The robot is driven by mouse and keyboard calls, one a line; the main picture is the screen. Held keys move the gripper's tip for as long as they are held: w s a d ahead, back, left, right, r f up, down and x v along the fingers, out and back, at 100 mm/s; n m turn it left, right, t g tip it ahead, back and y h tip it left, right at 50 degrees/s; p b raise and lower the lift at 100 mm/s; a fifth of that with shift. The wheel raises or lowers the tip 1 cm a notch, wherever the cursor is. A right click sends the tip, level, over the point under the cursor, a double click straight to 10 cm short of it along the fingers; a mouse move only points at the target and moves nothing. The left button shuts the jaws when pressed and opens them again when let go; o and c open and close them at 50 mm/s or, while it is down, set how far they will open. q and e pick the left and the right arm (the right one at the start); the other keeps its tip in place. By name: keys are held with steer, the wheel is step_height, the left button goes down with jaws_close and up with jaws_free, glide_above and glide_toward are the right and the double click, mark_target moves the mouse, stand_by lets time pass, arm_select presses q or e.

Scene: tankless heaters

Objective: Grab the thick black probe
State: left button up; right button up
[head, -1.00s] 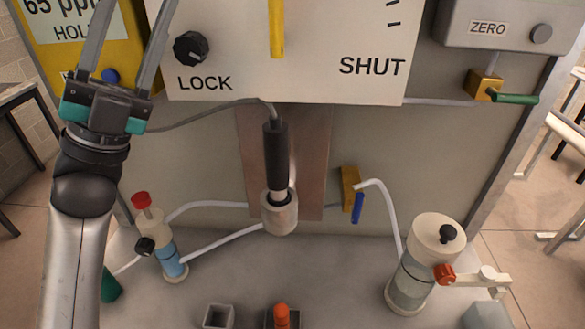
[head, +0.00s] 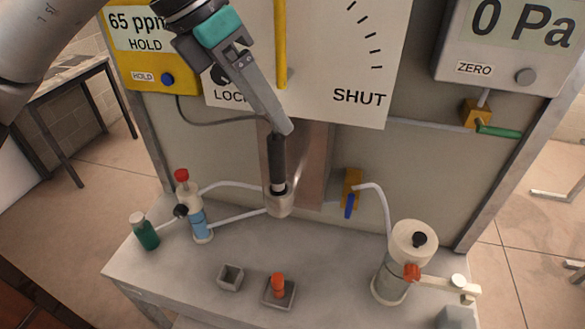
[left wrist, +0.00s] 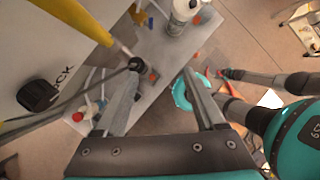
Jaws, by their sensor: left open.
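The thick black probe (head: 277,158) stands upright in a pale metal cup (head: 281,205) in front of the panel's copper-coloured strip, with a cable at its top. My left gripper (head: 285,130) is open and empty. Its fingers point down and right, and in the head view their tips overlap the probe's top. In the left wrist view the probe's dark top (left wrist: 137,64) shows close to the left finger's tip, and the gap between the fingers (left wrist: 160,75) is clear. I cannot tell whether the finger touches it.
A yellow lever (head: 280,45) hangs on the white dial panel (head: 335,60) close to my left gripper. Bottles (head: 195,215) stand at the bench's left, and a pump-like cylinder (head: 405,260) at the right. A blue-handled valve (head: 350,195) is right of the probe.

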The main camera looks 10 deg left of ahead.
mark_target(271, 141)
arm_select(q)
steer(key=shift+n+t+y, duration=0.3)
steer(key=shift+n+y, duration=0.1)
steer(key=shift+y, duration=0.5)
steer(key=w+f, duration=0.1)
steer(key=f, duration=0.1)
steer(key=w+f, duration=0.1)
steer(key=f, duration=0.2)
steer(key=w+f+p, duration=0.1)
steer(key=f, duration=0.2)
steer(key=shift+w+a+f, duration=0.1)
steer(key=shift+w+a, duration=0.15)
steer(key=shift+w, duration=0.1)
steer(key=shift+p+x, duration=0.6)
steer(key=shift+x, duration=2.05)
steer(key=shift+w, duration=0.1)
jaws_close()
arm_select(e)
step_height(271, 141, up, 2)
steer(key=shift+s+d+r, duration=0.15)
steer(key=shift+r, duration=0.1)
